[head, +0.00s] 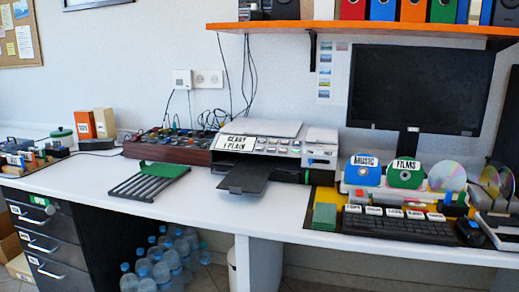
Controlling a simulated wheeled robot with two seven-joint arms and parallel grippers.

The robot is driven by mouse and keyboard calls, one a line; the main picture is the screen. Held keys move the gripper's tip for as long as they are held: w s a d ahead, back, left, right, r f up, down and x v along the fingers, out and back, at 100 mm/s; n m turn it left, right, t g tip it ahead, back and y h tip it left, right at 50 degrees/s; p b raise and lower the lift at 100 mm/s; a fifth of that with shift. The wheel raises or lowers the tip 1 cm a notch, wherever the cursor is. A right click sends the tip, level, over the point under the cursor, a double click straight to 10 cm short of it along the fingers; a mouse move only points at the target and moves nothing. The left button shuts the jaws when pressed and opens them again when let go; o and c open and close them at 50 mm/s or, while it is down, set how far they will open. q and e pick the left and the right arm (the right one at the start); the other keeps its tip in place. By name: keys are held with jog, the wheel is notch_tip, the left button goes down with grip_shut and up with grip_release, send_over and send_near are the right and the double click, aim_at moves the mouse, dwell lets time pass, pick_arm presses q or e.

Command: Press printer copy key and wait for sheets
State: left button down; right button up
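The printer (290,157) stands at the middle of the white desk, near the wall. It is white and dark grey. A sign on its front left (237,143) seems to read "READY 1 PLAIN". A panel with several small keys (278,146) runs to the right of the sign; the key labels are too small to read, so I cannot tell which one is the copy key. The black output tray (246,179) sticks out at the front and looks bare. Neither of my grippers is in view.
A dark slatted rack (148,184) lies left of the printer. A box of cables (168,143) stands behind it. Discs marked MUSIC and FILMS (385,171), a keyboard (400,224) and a monitor (418,90) are on the right. An orange shelf (300,27) hangs above. The front desk strip is free.

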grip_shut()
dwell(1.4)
